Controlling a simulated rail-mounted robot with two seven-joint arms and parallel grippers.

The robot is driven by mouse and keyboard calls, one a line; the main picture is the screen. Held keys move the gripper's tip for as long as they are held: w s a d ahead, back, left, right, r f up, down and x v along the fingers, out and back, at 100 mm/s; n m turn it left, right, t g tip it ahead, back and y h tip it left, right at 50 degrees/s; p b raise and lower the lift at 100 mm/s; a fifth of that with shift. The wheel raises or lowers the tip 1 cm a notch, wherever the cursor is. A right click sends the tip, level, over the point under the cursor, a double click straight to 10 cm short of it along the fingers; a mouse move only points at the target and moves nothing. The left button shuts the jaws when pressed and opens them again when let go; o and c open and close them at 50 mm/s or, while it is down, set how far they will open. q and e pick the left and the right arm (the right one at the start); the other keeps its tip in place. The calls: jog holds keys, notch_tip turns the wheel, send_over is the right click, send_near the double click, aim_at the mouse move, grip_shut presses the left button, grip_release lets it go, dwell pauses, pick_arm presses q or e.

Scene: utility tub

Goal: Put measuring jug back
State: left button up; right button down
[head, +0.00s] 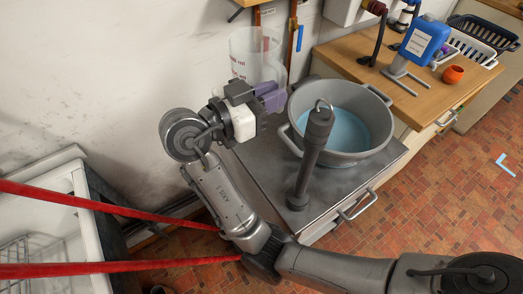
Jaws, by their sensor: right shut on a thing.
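The measuring jug (248,46) is a translucent, pale vessel with red markings, near the white wall at the upper middle of the head view. My right gripper (272,93) is shut on the measuring jug, its purple fingers at the jug's lower right side. The fingers and wrist hide part of the jug's lower body. I cannot tell whether its base touches the surface behind the arm. My left gripper is not in view.
A grey tub (345,157) of blue liquid sits on a dark-topped cabinet (262,160), with a dark post (311,150) before it. Red bars (110,208) cross the left.

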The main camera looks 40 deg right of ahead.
jog(key=shift+f+b, duration=2.95)
jog(key=shift+f, duration=5.4)
jog(key=shift+s+f, duration=0.1)
jog(key=shift+f, duration=0.2)
jog(key=c, duration=1.6)
grip_release()
jog(key=shift+f, duration=0.1)
jog(key=o, duration=0.5)
jog(key=shift+r, duration=0.3)
